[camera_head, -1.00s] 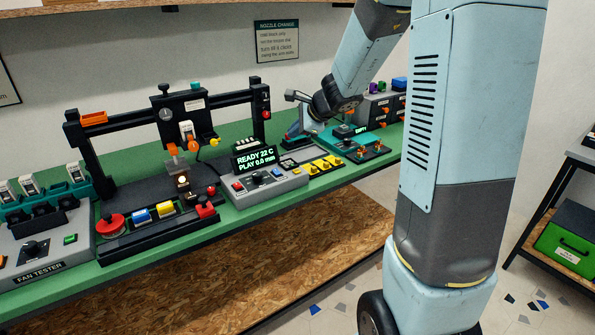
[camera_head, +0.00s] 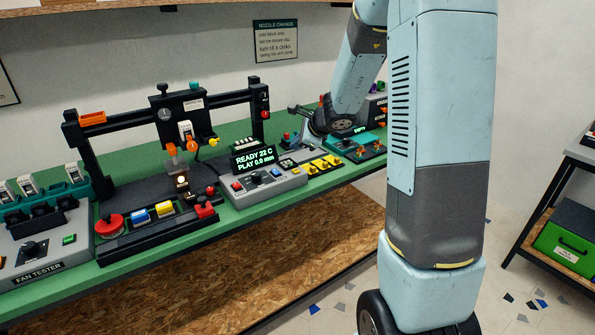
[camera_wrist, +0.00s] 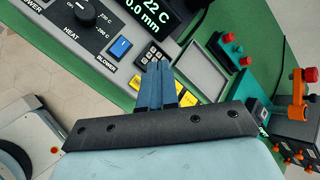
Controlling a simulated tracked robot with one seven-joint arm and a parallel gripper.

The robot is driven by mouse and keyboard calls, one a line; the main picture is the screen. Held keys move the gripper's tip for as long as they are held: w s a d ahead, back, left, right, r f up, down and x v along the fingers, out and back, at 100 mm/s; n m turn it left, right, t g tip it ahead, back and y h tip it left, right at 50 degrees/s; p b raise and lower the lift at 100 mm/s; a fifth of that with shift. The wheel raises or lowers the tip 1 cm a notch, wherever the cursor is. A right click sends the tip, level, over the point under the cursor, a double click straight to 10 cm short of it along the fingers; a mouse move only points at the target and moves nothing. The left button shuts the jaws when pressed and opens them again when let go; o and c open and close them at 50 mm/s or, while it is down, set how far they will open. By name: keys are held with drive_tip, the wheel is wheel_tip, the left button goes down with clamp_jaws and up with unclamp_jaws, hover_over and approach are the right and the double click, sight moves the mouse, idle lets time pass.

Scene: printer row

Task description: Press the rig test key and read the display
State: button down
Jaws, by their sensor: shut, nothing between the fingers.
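The grey control box (camera_head: 262,188) stands on the green bench. Its display (camera_head: 254,159) reads "READY 22 C" and "PLAY 0.0 mm". The wrist view shows part of that display (camera_wrist: 150,14), a HEAT knob (camera_wrist: 86,14), a blue key (camera_wrist: 120,48) marked BLOWER and a small dark keypad (camera_wrist: 147,57). I cannot read a rig test label on any key. My gripper (camera_wrist: 160,66) is shut and empty, its blue fingers together near the keypad at the box's edge. Whether they touch anything is unclear. In the head view the fingers are hard to make out.
A black gantry rig (camera_head: 182,110) with red, blue and yellow buttons stands left of the box. The fan tester (camera_head: 40,248) is far left. A green crate (camera_head: 565,248) is on the right shelf.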

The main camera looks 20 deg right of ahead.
sight(298, 171)
drive_tip(key=shift+f, duration=3.05)
drive_tip(key=shift+s+f, duration=0.1)
drive_tip(key=shift+f, duration=0.65)
idle(0.4)
drive_tip(key=shift+r, duration=0.8)
drive_tip(key=shift+r, duration=2.5)
